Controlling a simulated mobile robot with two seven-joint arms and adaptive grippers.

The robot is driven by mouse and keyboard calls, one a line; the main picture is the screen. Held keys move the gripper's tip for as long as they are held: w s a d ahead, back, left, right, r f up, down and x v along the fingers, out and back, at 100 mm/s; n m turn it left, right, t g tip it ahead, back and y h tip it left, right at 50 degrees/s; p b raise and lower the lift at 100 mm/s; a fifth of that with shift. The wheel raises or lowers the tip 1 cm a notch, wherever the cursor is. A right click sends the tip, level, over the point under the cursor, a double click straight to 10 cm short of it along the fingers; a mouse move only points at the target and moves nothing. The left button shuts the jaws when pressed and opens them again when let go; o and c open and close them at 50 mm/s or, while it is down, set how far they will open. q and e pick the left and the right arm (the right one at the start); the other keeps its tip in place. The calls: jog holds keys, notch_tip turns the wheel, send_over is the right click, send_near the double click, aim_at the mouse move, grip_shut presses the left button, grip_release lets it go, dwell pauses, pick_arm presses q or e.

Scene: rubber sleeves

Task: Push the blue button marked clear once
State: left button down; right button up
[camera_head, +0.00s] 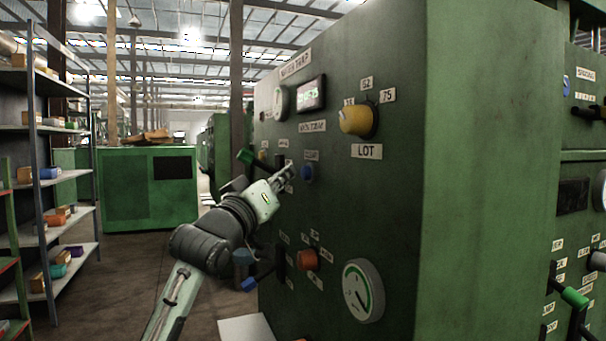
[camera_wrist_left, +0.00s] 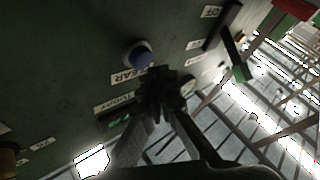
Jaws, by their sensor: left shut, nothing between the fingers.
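The blue button (camera_head: 307,173) sits on the green machine panel in the head view, below a small label. It also shows in the left wrist view as a round blue button (camera_wrist_left: 138,54) beside a label reading CLEAR (camera_wrist_left: 129,76). My left gripper (camera_head: 287,171) is shut and empty, just left of the button in the head view. In the left wrist view its fingertips (camera_wrist_left: 160,84) are below and right of the button, close to the label and apart from the button. How far the fingertips are from the panel is hard to tell. My right gripper is not in view.
A yellow knob (camera_head: 357,119) and a small display (camera_head: 312,94) are above the button. A red knob (camera_head: 307,260) and a round gauge (camera_head: 363,291) are below. A green-handled lever (camera_head: 246,157) sticks out at left. Shelves (camera_head: 66,178) stand far left.

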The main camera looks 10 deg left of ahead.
pick_arm(q)
jog(key=shift+d, duration=0.1)
dwell(0.3)
jog(key=shift+w+d+p, duration=0.25)
jog(key=shift+p, duration=0.1)
jog(key=shift+w+d, duration=0.2)
jog(key=shift+d, duration=0.1)
dwell(0.6)
jog(key=shift+p, duration=0.3)
jog(key=shift+s+a, duration=0.45)
jog(key=shift+a, duration=0.15)
